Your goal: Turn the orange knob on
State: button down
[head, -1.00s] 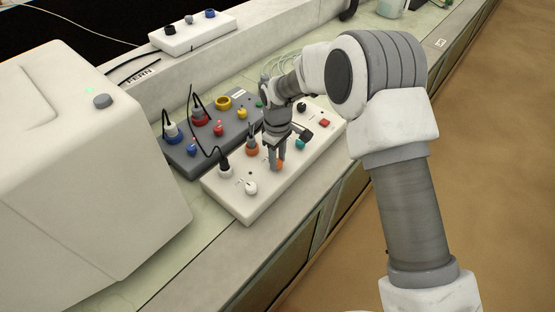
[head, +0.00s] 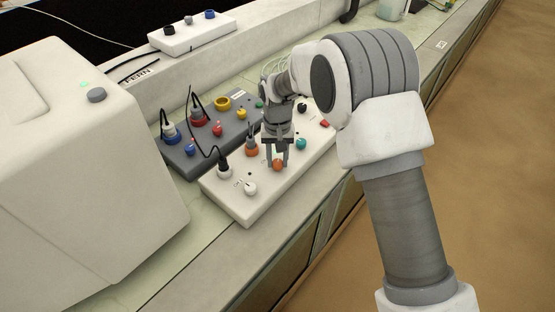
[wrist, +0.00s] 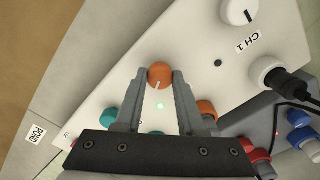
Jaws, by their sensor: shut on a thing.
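The orange knob (head: 278,165) is on the white panel (head: 250,205). In the wrist view the knob (wrist: 160,75) is round with a white pointer line towards a small lit green light (wrist: 160,106). My gripper (head: 278,163) reaches down onto the knob, one finger on each side. In the wrist view my gripper's fingertips (wrist: 160,73) are shut on the knob.
Beside the knob are an orange socket (head: 252,150) with a grey plug, a teal knob (head: 301,144) and a white knob (head: 251,189). A black cable runs to a white socket (head: 224,170). A grey panel (head: 185,158) lies behind. A large white machine (head: 90,180) stands left.

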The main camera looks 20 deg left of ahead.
aim_at(278, 162)
jog(key=m, duration=0.5)
dwell(0.6)
jog(key=c, duration=0.5)
grip_release()
jog(key=shift+r, duration=0.1)
notch_tip(278, 162, up, 17)
jog(key=p, duration=0.1)
jog(key=shift+r, duration=0.15)
